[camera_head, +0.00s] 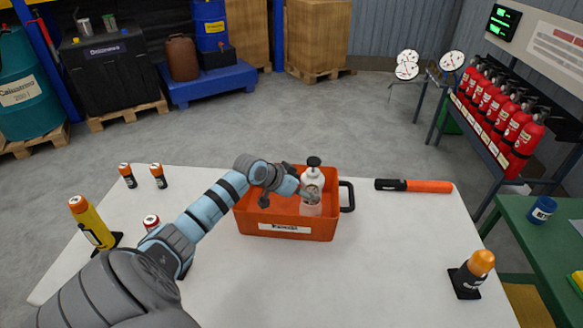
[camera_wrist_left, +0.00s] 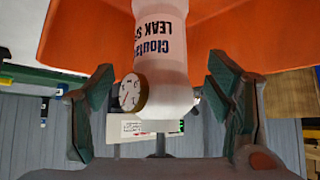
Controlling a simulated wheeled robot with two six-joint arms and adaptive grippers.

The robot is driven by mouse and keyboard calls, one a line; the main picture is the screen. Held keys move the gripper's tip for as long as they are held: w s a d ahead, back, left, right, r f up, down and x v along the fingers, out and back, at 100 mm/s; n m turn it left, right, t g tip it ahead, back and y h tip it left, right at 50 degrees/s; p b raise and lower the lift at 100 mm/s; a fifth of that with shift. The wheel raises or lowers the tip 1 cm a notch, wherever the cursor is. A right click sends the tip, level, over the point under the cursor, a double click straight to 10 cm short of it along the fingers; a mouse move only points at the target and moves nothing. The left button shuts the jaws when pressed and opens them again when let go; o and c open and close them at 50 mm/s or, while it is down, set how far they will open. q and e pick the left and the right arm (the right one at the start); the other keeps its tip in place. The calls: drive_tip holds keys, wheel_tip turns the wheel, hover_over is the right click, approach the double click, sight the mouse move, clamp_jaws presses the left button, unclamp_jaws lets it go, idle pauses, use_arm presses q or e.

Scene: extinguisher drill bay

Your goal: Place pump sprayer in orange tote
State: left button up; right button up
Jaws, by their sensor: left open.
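The pump sprayer (camera_head: 312,178), a white bottle with a black top, stands upright inside the orange tote (camera_head: 285,231), toward its right side. The tote is on the white table. My left gripper (camera_head: 297,191) reaches over the tote to the sprayer. In the left wrist view the sprayer (camera_wrist_left: 162,50), with its lettering upside down, lies between the two open fingers of my left gripper (camera_wrist_left: 160,82), with gaps at both sides. The orange tote wall (camera_wrist_left: 85,35) is behind it. The sprayer's base is hidden by the tote's front wall. My right gripper is not in view.
A black and orange baton (camera_head: 415,186) lies right of the tote's black handle (camera_head: 347,196). An orange-capped bottle (camera_head: 472,275) stands front right. A yellow flashlight (camera_head: 92,224) and small orange-topped cylinders (camera_head: 127,175) are at left. The table's front middle is clear.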

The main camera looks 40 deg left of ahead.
use_arm(q)
drive_tip(key=p+v, duration=0.1)
drive_tip(key=v, duration=0.5)
drive_tip(key=shift+s+r, duration=0.3)
drive_tip(key=shift+s, duration=0.05)
